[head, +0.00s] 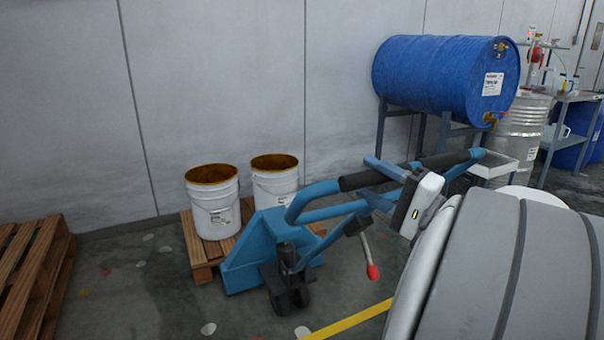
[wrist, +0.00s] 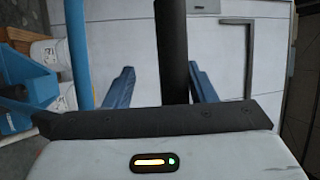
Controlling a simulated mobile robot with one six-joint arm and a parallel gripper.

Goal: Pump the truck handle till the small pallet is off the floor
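The blue pallet truck (head: 262,250) stands with its front end at the small wooden pallet (head: 200,262), which carries two white buckets (head: 213,215). The pallet appears low at the floor; any gap beneath it is too small to tell. The truck handle (head: 325,212) leans toward me, with a black grip bar (head: 360,181) across its end. My gripper (head: 378,182) is at this bar. In the wrist view the black bar (wrist: 172,45) passes between my two blue fingers (wrist: 160,88), with a visible gap on each side. The gripper is open.
A lever with a red tip (head: 372,271) hangs below the handle. Another wooden pallet (head: 35,270) lies at the left. A blue drum (head: 440,75) rests on a stand at the back right, beside a steel drum (head: 520,130). A yellow line (head: 350,320) marks the open floor.

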